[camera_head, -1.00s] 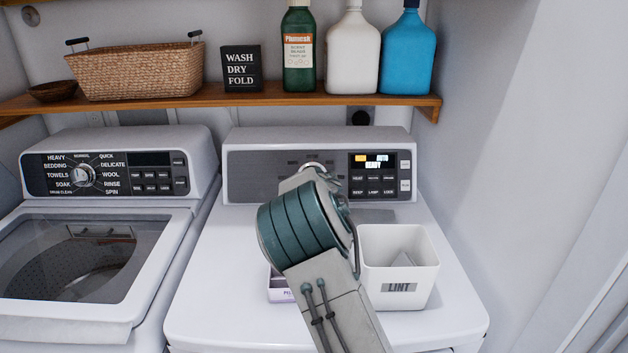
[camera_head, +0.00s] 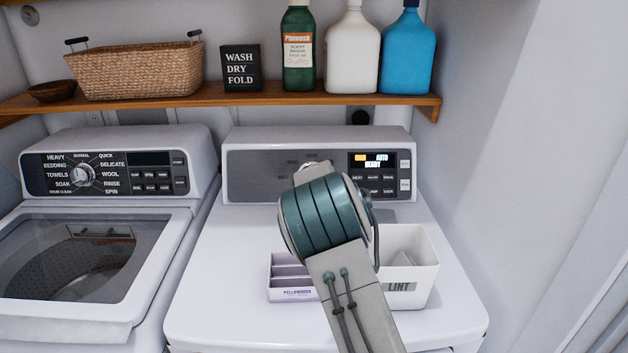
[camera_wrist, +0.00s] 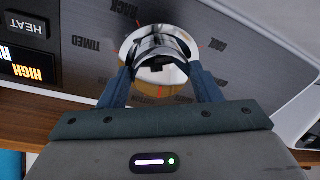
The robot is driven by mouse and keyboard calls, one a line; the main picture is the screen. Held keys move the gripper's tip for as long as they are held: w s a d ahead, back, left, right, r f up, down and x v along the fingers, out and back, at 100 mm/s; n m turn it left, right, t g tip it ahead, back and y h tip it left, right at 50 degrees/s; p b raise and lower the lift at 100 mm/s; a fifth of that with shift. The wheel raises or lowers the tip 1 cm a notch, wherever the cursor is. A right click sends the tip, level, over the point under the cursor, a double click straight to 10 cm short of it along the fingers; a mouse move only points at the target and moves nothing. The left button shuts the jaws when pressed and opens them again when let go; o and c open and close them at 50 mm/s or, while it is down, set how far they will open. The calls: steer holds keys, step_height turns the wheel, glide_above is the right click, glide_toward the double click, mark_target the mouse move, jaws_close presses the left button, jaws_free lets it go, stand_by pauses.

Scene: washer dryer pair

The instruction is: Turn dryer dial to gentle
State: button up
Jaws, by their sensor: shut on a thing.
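The dryer (camera_head: 225,275) is the white machine on the right, with a grey control panel (camera_head: 255,178) at its back. In the wrist view the chrome dial (camera_wrist: 160,45) sits on that panel, ringed by labels such as TIMED, RACK and COOL. My gripper (camera_wrist: 163,78) is shut on the dial, one finger on each side. Some labels nearest the gripper are partly covered, and I cannot read where the dial points. In the head view my arm hides most of the dial.
A white LINT bin (camera_head: 425,262) and a lilac divided tray (camera_head: 290,293) stand on the dryer top, close to my arm. The washer (camera_head: 140,225) is at left. A wooden shelf (camera_head: 230,98) with a basket (camera_head: 135,70), a sign and several bottles hangs above.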

steer(key=n, duration=0.2)
steer(key=n+p, duration=0.1)
steer(key=shift+d+r+n+g, duration=0.1)
steer(key=shift+r+n+g, duration=0.2)
steer(key=shift+n, duration=0.1)
steer(key=n+p, duration=0.1)
steer(key=n, duration=0.2)
steer(key=shift+w+n+g, duration=0.1)
steer(key=shift+n+g, duration=0.2)
steer(key=n+p, duration=0.2)
steer(key=n, duration=0.1)
steer(key=shift+r+n, duration=0.15)
steer(key=shift+n, duration=0.15)
steer(key=shift+w+n+g+p, duration=0.1)
steer(key=shift+n+g+p, duration=0.2)
steer(key=shift+n+p, duration=1)
steer(key=shift+n+b, duration=0.4)
steer(key=shift+n, duration=0.1)
steer(key=o, duration=1)
